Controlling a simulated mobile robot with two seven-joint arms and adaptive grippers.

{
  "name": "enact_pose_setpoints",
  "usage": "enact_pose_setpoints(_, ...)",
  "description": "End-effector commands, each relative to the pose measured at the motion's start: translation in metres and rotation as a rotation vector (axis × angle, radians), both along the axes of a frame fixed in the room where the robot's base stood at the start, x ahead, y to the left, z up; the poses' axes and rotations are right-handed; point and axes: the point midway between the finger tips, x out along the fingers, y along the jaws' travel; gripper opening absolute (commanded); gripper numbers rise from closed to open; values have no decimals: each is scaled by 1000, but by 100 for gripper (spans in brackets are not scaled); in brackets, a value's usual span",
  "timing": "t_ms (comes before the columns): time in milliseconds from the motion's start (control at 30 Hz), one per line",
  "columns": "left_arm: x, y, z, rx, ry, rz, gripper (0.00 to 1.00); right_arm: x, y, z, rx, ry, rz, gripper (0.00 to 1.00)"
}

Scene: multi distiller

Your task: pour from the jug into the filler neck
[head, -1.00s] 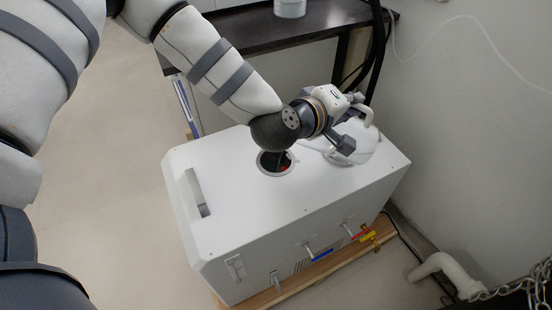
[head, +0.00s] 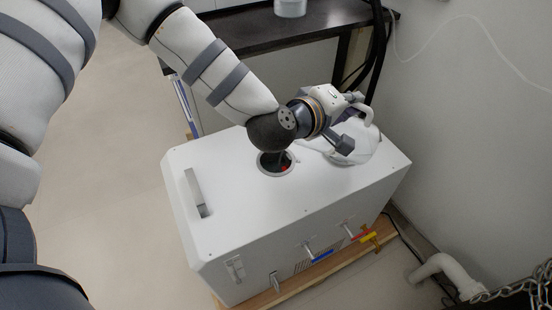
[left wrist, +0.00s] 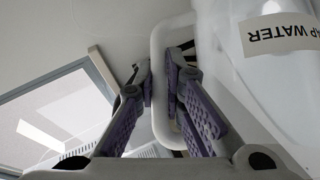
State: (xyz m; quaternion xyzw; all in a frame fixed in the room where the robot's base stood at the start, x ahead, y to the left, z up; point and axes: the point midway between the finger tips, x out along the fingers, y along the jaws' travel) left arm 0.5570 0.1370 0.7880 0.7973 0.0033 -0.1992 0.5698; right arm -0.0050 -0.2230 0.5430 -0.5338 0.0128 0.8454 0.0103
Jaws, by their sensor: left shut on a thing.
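The white jug (head: 358,146) is over the far right part of the top of the white machine (head: 240,215). Its narrow spout reaches left toward the filler neck (head: 276,168), a round dark opening in that top. My arm partly covers the neck, and I cannot see whether the spout tip meets it or any liquid runs. My left gripper (head: 357,98) is shut on the jug's handle, which also shows between its purple-padded fingers in the left wrist view (left wrist: 158,80). There the jug's body (left wrist: 270,70) carries a "TAP WATER" label, upside down in the picture. My right gripper is not in view.
A dark table (head: 270,32) with a pale container (head: 290,7) stands behind the machine. Blue, red and yellow valve handles stick out from its front. A grey wall is close on the right, with a white pipe (head: 445,268) below. Open floor lies left.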

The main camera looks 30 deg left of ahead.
Motion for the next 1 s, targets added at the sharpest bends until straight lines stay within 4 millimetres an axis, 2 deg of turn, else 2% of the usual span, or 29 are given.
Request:
enact_pose_setpoints(133,2,-3,7,16,-1,-3,0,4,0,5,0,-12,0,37)
enact_pose_setpoints(167,5,-12,17,64,12,-10,0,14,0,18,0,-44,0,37)
enact_pose_setpoints(200,10,-22,43,143,27,-11,0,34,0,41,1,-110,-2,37)
enact_pose_setpoints(233,13,-26,49,189,47,-8,0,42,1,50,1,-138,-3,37)
enact_pose_setpoints(267,15,-28,47,215,68,-4,0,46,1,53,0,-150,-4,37)
enact_pose_setpoints(300,14,-26,28,229,99,-3,0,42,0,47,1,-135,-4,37)
enact_pose_setpoints(333,14,-25,20,228,110,-2,0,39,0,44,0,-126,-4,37)
enact_pose_setpoints(400,12,-26,12,237,125,-5,0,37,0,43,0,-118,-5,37)
enact_pose_setpoints(567,16,-35,11,332,163,-10,0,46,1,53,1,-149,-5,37)
enact_pose_setpoints(733,23,-50,22,485,231,-16,0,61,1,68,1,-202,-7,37)
enact_pose_setpoints(833,27,-60,4,563,284,-22,0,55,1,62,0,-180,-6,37)
enact_pose_setpoints(1000,33,-73,-10,677,347,-29,0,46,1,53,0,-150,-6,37)
